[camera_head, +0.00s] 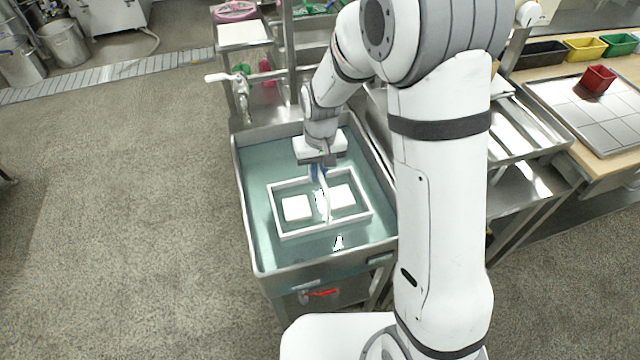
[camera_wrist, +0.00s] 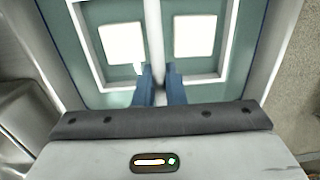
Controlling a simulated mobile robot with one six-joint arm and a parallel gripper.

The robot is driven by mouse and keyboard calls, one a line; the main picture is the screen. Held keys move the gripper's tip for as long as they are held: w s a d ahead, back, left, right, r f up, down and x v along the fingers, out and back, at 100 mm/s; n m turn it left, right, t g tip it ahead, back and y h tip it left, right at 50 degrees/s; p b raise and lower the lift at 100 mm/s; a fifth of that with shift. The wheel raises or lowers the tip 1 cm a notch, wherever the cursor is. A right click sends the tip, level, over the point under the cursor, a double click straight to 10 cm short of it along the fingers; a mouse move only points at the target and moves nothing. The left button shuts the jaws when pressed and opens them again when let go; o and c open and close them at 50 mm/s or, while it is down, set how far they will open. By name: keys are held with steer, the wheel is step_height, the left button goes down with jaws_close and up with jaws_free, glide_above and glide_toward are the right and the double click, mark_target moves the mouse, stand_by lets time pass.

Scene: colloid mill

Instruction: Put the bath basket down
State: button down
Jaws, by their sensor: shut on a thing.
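The bath basket (camera_head: 277,211) is a white rectangular frame with a middle bar, in the steel water bath (camera_head: 258,268). Two white square blocks lie within its outline, a left block (camera_head: 296,208) and a right block (camera_head: 342,196). My gripper (camera_head: 319,180) is above the basket's middle, its blue fingers shut on the white middle bar. In the wrist view the fingers (camera_wrist: 160,88) close around that bar, and the basket frame (camera_wrist: 88,45) spreads to both sides. I cannot tell whether the basket touches the bath floor.
A tap (camera_head: 228,77) and a small shelf (camera_head: 243,33) stand behind the bath. A red valve handle (camera_head: 321,293) is on its front. At right is a bench with a tiled tray (camera_head: 590,110), a red bin (camera_head: 598,79) and coloured bins. The floor at left is clear.

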steer(key=shift+f, duration=2)
steer(key=shift+f, duration=0.2)
steer(key=c, duration=1.5)
jaws_free()
steer(key=shift+r, duration=0.1)
